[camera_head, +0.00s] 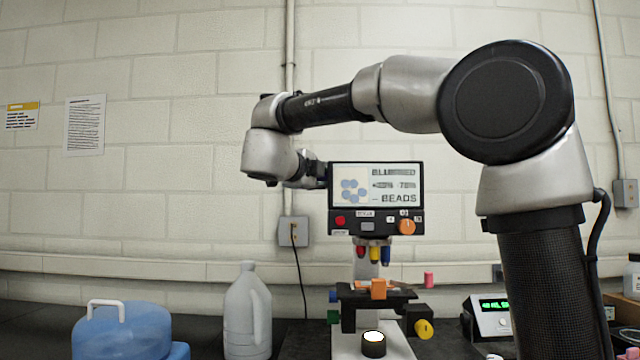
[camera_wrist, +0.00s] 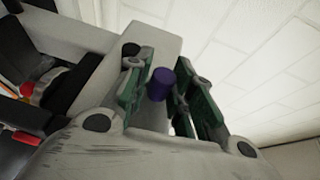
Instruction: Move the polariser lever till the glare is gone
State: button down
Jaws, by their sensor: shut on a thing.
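The microscope has a dark-framed screen (camera_head: 377,190) facing me in the head view. The screen shows bluish round shapes and text; "BEADS" reads clearly, while other lines are partly blocked out in grey. My gripper (camera_head: 314,172) is at the screen's left edge, and its fingertips are hard to make out there. In the wrist view, the green-padded fingers of my gripper (camera_wrist: 165,88) are on either side of a purple knob (camera_wrist: 160,84), which appears to be the polariser lever's end. My gripper is shut on it. The lever's shaft is not visible.
Below the screen are coloured objectives (camera_head: 374,254), a dark stage (camera_head: 355,294) and a yellow knob (camera_head: 424,329). A blue container (camera_head: 122,333) and a grey-white jug (camera_head: 247,315) stand on the left. A small device with a green display (camera_head: 491,318) stands on the right.

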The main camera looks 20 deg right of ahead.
jog(key=shift+r, duration=0.15)
jog(key=c, duration=1.3)
grip_release()
jog(key=shift+w, duration=0.1)
jog(key=v, duration=1.2)
jog(key=shift+d, duration=0.1)
